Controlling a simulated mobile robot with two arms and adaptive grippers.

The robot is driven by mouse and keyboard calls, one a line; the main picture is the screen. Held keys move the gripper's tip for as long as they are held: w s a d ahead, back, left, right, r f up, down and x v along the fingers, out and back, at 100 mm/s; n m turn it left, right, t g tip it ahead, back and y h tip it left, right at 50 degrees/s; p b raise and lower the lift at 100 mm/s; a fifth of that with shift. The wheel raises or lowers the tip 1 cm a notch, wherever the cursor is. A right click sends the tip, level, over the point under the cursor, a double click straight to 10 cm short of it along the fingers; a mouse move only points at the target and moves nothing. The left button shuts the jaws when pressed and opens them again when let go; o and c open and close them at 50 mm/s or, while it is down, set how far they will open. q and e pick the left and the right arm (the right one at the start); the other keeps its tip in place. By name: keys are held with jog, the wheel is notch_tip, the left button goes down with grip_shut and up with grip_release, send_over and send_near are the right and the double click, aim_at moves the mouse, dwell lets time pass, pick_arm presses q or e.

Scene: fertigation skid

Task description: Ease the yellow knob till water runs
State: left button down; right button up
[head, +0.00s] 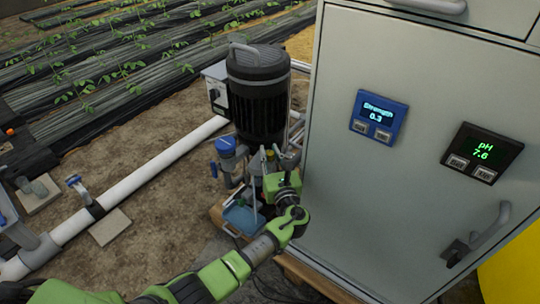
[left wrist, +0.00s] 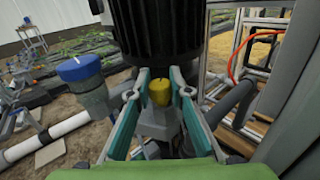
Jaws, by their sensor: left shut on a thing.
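The yellow knob (left wrist: 160,93) sits upright between the fingertips of my left gripper (left wrist: 160,88) in the left wrist view, just below the black motor. The fingers are closed in on its two sides. In the head view the knob (head: 270,155) shows as a small yellow spot by the pump, partly hidden by my left gripper (head: 268,172). I see no running water. My right gripper is in neither view.
The black motor (head: 258,95) stands right behind the knob. A blue-capped fitting (head: 226,146) is to its left. The grey cabinet (head: 400,180), with Strength 0.3 (head: 378,115) and pH 7.6 (head: 482,152) displays, closes off the right. A white pipe (head: 150,178) runs along the ground at left.

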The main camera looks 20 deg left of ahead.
pick_arm(q)
jog(key=shift+y, duration=0.3)
jog(key=c, duration=1.8)
grip_release()
jog(key=shift+s, duration=0.1)
jog(key=v, duration=1.1)
jog(key=shift+s+d+r, duration=0.1)
jog(key=shift+s+d, duration=0.15)
jog(key=shift+s, duration=0.05)
jog(key=shift+c, duration=0.2)
